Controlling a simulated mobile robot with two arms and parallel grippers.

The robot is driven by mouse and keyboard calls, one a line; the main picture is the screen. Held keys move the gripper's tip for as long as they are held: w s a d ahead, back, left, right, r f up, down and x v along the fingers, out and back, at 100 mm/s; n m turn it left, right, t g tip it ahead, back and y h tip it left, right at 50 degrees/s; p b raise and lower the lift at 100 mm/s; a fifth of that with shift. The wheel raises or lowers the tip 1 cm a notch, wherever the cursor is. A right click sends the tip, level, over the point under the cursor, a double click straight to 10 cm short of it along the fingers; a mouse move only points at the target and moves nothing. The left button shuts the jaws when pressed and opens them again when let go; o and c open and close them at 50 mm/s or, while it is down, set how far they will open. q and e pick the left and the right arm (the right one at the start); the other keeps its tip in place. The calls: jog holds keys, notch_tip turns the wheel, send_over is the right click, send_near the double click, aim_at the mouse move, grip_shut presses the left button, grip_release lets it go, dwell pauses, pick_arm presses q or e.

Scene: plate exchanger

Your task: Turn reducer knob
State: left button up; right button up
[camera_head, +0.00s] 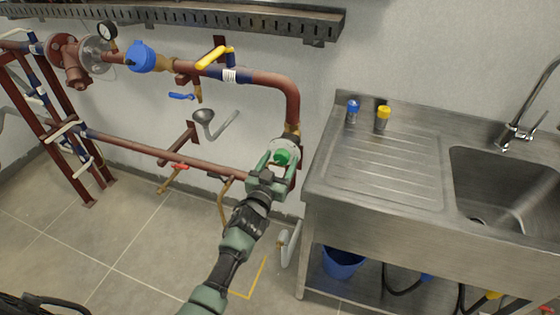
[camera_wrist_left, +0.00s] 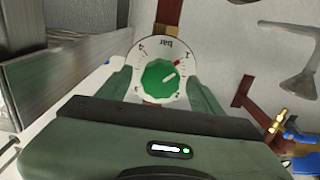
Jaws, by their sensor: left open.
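The reducer knob (camera_head: 282,157) is green and sits on a round white dial on the red pipework, left of the steel sink. In the left wrist view my left gripper (camera_wrist_left: 161,88) frames the knob; contact cannot be told. My right gripper is not in view.
A steel sink unit (camera_head: 330,190) stands close on the right, with a blue-capped bottle (camera_head: 352,110) and a yellow-capped bottle (camera_head: 383,118). Red pipes (camera_head: 260,78) with a yellow lever (camera_head: 211,57) run left. A funnel (camera_head: 203,116) hangs left of the knob.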

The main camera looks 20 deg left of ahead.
pick_arm(q)
jog(key=shift+w+f, duration=0.1)
jog(key=shift+w, duration=0.1)
jog(key=c, duration=1.4)
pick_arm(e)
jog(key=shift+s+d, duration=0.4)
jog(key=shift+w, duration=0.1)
pick_arm(q)
jog(key=m+b, duration=0.1)
jog(key=m, duration=0.3)
jog(key=shift+m, duration=0.3)
jog(key=shift+m+b, duration=0.3)
jog(key=shift+m, duration=1.7)
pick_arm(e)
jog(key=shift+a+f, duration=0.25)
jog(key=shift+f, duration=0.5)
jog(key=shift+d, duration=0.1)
pick_arm(q)
jog(key=o, duration=1.4)
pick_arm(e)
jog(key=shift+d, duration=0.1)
